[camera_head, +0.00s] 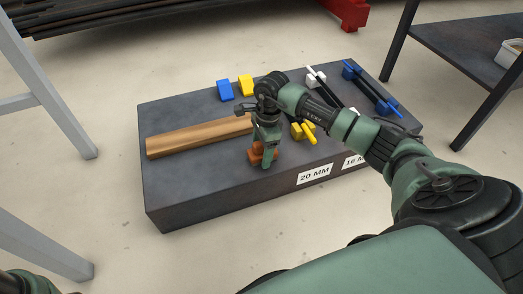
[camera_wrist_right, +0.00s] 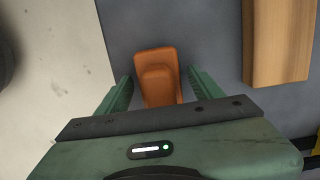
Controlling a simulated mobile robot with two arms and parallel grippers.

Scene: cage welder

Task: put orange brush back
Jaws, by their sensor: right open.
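The orange brush (camera_head: 255,153) sits on the dark grey block near its front edge. In the wrist view the orange brush (camera_wrist_right: 158,78) shows as a rounded block with a raised middle part. My right gripper (camera_head: 264,158) points down over it and hides part of it in the head view. In the wrist view my right gripper (camera_wrist_right: 160,88) is open, with one finger on each side of the brush and a visible gap on both sides. My left gripper is not in view; only a bit of my left arm shows at the bottom left.
A wooden bar (camera_head: 195,138) lies on the grey block (camera_head: 205,195) left of the gripper. Blue (camera_head: 225,90) and yellow (camera_head: 245,85) pieces stand behind. Black rods with white (camera_head: 316,80) and blue (camera_head: 372,90) ends lie at the right. A dark shelf (camera_head: 465,50) stands further right.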

